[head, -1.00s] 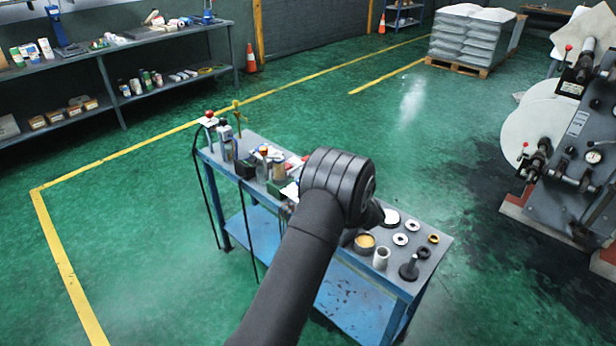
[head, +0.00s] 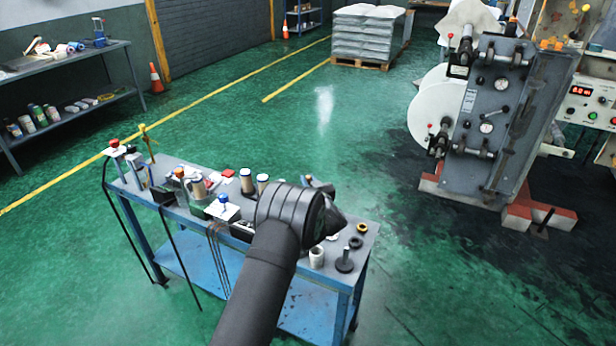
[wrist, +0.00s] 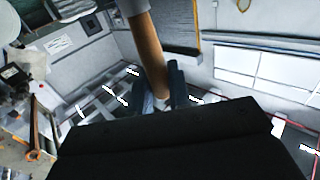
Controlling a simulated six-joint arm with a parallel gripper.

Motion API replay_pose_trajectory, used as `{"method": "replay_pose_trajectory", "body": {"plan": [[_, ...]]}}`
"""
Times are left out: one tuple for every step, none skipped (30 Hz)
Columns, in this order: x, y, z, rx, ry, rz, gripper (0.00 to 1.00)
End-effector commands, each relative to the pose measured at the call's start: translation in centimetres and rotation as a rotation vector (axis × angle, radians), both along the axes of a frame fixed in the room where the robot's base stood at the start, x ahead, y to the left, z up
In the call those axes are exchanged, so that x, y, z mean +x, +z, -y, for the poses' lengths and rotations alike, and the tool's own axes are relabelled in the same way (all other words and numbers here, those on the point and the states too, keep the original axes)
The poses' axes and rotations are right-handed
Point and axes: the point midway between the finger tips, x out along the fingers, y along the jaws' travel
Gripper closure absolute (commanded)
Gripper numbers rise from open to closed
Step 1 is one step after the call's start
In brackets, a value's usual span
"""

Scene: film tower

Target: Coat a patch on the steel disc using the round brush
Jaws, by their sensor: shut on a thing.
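In the wrist view, my gripper (wrist: 163,92) is shut on a brown wooden handle (wrist: 148,55), which I take to be the round brush. The handle runs up and slightly left in that view, with a pale end piece at the top edge. The bristles are not visible. In the head view my arm reaches over the blue bench (head: 375,236), and its black wrist hides the gripper and the brush. I cannot pick out the steel disc for certain; part of the bench top is hidden behind my arm.
On the bench's right end stand a white tube (head: 317,257), a black stemmed stand (head: 345,262) and dark rings (head: 355,242). Pots and bottles crowd its left half. A grey machine (head: 490,120) with a white roll stands at right. Green floor between them is clear.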

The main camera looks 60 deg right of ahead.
Motion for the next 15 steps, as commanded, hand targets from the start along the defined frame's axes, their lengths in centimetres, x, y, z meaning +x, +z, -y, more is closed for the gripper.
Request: {"method": "replay_pose_trajectory", "body": {"plan": [[0.0, -0.6, 0.0, 0.001, 0.000, 0.000, 1.00], [0.0, -0.9, 0.0, 0.001, 0.001, 0.000, 1.00], [0.0, -1.2, 0.0, 0.001, 0.001, -0.001, 1.00], [0.0, -1.5, 0.0, 0.001, 0.001, -0.001, 1.00], [0.0, -1.7, 0.0, 0.001, 0.001, -0.001, 1.00], [0.0, -2.1, 0.0, 0.000, 0.001, -0.001, 1.00], [0.0, -2.4, 0.0, 0.001, 0.001, -0.001, 1.00], [0.0, -2.7, 0.0, 0.001, 0.001, -0.001, 1.00], [0.0, -3.0, 0.0, 0.001, 0.001, -0.001, 1.00], [0.0, -3.3, 0.0, 0.001, 0.001, -0.001, 1.00], [0.0, -3.5, 0.0, 0.001, 0.001, -0.001, 1.00], [0.0, -4.1, 0.0, 0.002, 0.001, -0.001, 1.00], [0.0, -4.3, 0.0, 0.002, 0.000, -0.001, 1.00], [-0.5, -4.2, 0.0, 0.001, -0.001, -0.001, 1.00], [-0.9, -4.4, 0.0, 0.001, -0.002, -0.001, 1.00]]}}
